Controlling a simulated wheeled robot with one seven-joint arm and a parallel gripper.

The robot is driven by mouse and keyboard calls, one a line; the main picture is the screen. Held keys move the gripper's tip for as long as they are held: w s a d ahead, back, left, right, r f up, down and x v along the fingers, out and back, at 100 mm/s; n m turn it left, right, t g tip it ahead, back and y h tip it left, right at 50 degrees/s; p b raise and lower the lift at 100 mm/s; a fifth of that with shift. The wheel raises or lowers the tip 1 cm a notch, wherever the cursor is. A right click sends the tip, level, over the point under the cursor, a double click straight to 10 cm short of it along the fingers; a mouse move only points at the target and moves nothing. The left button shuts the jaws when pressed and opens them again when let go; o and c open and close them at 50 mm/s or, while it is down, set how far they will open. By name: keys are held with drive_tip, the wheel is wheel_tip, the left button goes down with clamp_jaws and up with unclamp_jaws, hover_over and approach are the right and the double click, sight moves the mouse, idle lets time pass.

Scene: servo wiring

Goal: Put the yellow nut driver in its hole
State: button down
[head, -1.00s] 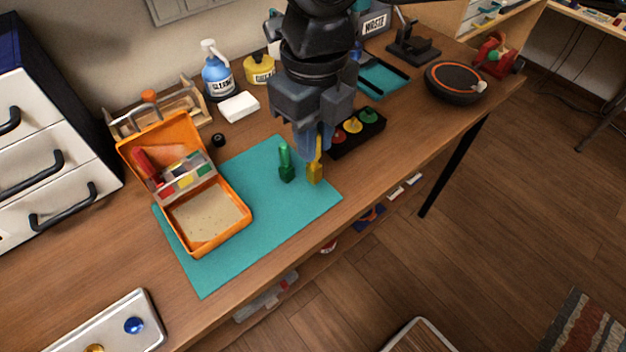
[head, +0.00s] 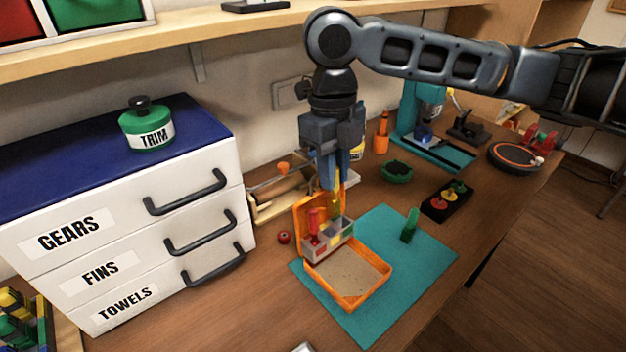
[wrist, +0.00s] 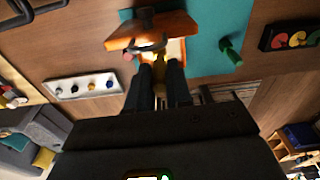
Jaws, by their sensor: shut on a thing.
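The yellow nut driver (head: 335,206) hangs upright from my gripper (head: 335,184), whose fingers are shut on its upper part. It also shows between the fingers in the wrist view (wrist: 160,72). Its lower end is at the grey holder (head: 334,241) in the open orange case (head: 347,302); I cannot tell whether the tip is in a hole or just above it. The red nut driver (head: 314,221) stands in the holder, left of the yellow one. The green nut driver (head: 410,226) stands on the teal mat (head: 385,327), right of the case.
The case's raised orange lid (head: 304,212) stands close behind the holder. A wooden rack (head: 270,205) and a small red item (head: 284,237) are behind and left. The white drawer unit (head: 130,235) is at the left.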

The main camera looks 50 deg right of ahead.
sight(328, 199)
drive_tip(key=shift+w+a+r, duration=0.1)
drive_tip(key=shift+w+a, duration=0.25)
drive_tip(key=shift+w, duration=0.15)
drive_tip(key=shift+r, duration=0.1)
drive_tip(key=shift+s+f+b, duration=0.2)
drive_tip(key=shift+f+b, duration=1.45)
drive_tip(key=shift+f, duration=0.45)
drive_tip(key=shift+s+f+b, duration=0.1)
drive_tip(key=shift+f+b, duration=0.75)
drive_tip(key=shift+f, duration=0.15)
idle(0.5)
drive_tip(key=shift+c, duration=2.4)
unclamp_jaws()
drive_tip(key=shift+r, duration=0.1)
wheel_tip(328, 199, up, 7)
drive_tip(key=p, duration=0.5)
drive_tip(key=shift+w, duration=0.3)
